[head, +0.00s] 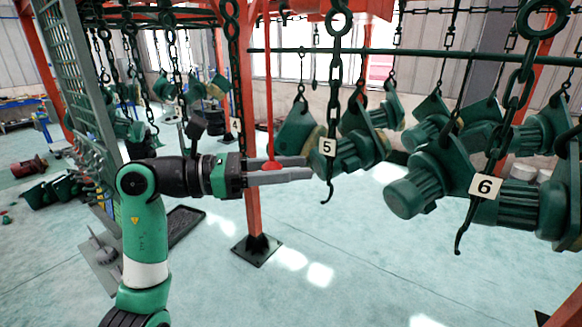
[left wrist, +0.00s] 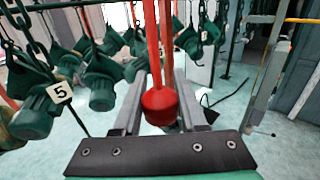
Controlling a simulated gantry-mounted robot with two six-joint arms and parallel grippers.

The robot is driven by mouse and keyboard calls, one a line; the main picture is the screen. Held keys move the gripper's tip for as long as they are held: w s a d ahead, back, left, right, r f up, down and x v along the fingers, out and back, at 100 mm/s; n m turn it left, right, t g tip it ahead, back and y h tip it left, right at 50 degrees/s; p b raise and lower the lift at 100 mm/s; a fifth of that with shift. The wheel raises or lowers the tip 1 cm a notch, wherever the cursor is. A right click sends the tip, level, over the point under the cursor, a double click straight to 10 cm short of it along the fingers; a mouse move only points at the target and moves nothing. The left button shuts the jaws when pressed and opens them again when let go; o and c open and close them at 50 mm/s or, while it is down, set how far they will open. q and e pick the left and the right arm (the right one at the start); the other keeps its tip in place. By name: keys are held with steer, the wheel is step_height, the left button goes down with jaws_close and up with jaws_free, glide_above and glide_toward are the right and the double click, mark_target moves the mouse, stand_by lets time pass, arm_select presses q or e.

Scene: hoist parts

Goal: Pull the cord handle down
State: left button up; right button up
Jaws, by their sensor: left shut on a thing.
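The red cord handle (head: 271,166) hangs at the lower end of a red cord (head: 268,90), near the middle of the head view. In the left wrist view the handle (left wrist: 160,106) is a red knob between my two grey fingers, with the cord running up out of frame. My left gripper (head: 309,167) reaches in level from the left and is shut on the handle, its fingertips extending past it. The near finger hides part of the handle in the head view. My right gripper is in neither view.
A green hoist with tag 5 (head: 328,147) hangs just right of my left fingertips, its hook dangling below. Another with tag 6 (head: 485,186) hangs farther right. An orange post (head: 254,215) stands behind the gripper. The floor below the handle is mostly open.

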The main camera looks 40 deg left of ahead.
arm_select(q)
jaws_close()
stand_by(0.8)
step_height(320, 180, down, 4)
steer(key=shift+f+b, duration=0.25)
steer(key=shift+b, duration=0.95)
steer(key=o, duration=1)
jaws_free()
